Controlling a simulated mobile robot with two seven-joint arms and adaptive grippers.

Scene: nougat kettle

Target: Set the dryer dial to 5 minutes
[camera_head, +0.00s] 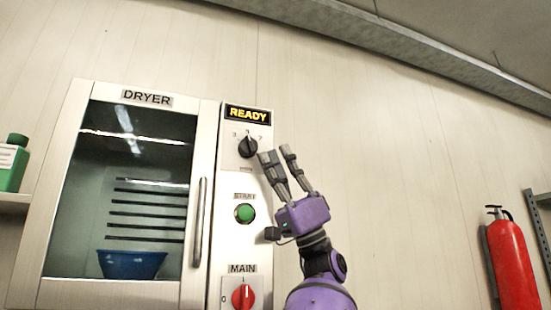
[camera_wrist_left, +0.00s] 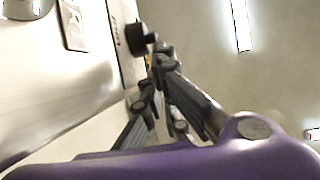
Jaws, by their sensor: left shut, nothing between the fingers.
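The dryer (camera_head: 147,98) stands against the wall, with a control panel on its right side. The black dial (camera_head: 248,147) sits under the lit READY display (camera_head: 248,115). Small numbers 3, 5 and 7 appear around its top, and its pale pointer mark looks roughly upright, towards the middle number. My left gripper (camera_head: 277,153), purple with grey fingers, is shut and empty just right of the dial, apparently not holding it. In the left wrist view, a black knob (camera_wrist_left: 136,40), likely the dial, stands out beside the fingertips. My right gripper is not in view.
Below the dial are the green START button (camera_head: 245,213) and the red MAIN switch (camera_head: 243,297). The dryer door has a vertical handle (camera_head: 200,222); a blue bowl (camera_head: 132,264) is inside. A red fire extinguisher (camera_head: 512,262) hangs at right. A green bottle (camera_head: 12,165) stands at left.

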